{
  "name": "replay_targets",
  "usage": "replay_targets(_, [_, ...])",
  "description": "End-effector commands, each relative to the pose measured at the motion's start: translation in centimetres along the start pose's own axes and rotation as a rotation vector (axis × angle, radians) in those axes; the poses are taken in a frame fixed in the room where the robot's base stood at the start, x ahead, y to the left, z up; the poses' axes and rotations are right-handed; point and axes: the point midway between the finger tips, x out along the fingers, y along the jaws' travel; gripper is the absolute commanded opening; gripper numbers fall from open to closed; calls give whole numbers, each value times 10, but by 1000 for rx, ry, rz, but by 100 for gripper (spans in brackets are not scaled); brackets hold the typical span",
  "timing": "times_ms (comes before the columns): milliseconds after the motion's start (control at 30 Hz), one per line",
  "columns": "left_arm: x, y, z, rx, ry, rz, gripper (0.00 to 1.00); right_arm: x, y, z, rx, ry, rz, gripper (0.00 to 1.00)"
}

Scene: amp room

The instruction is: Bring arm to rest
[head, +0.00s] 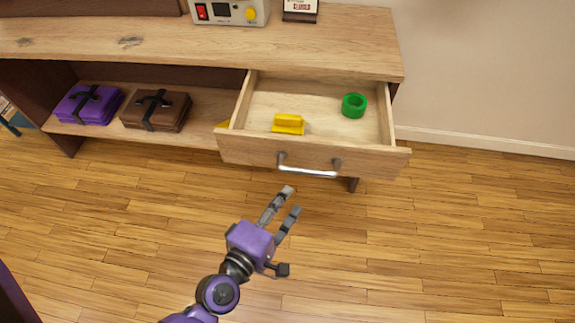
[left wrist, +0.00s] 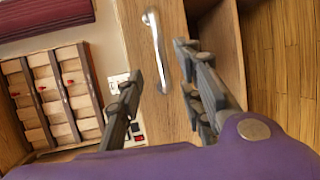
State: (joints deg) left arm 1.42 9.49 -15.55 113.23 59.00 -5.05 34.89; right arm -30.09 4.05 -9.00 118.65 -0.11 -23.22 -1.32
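My left gripper (head: 282,207) is open and empty in the head view, over the floor just in front of the pulled-out drawer (head: 245,151). Its fingers point up toward the drawer's metal handle (head: 307,172) and look apart from it. In the left wrist view, the two fingers (left wrist: 163,92) stand apart on either side of the handle (left wrist: 155,45) in the picture, with nothing between the tips. The drawer is open and holds a yellow block-like piece (head: 288,124) and a green ring (head: 354,105). My right gripper is in neither view.
The wooden cabinet (head: 340,45) carries a device with a red switch (head: 229,12) and a small sign (head: 300,9). A purple bundle (head: 88,104) and a brown bundle (head: 156,110) lie on the lower shelf. The wooden floor (head: 450,240) at the right is clear.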

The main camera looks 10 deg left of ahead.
Motion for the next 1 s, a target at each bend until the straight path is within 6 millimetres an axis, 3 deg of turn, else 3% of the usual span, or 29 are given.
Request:
replay_targets(267, [0,-1,1,27,-4,-3,34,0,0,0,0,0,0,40])
replay_targets(400, [-1,-8,6,317,-38,-41,34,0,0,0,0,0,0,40])
replay_targets(467, [-11,-23,4,496,-50,-91,34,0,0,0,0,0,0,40])
replay_targets(567, [-46,-65,-5,818,-82,-231,34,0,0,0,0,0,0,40])
replay_targets(733, [-137,-138,-30,1242,-184,-525,34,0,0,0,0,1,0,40])
replay_targets(867, [-205,-173,-43,1390,-264,-704,34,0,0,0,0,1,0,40])
replay_targets(1000, [-275,-198,-44,1385,-318,-846,34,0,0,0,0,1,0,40])
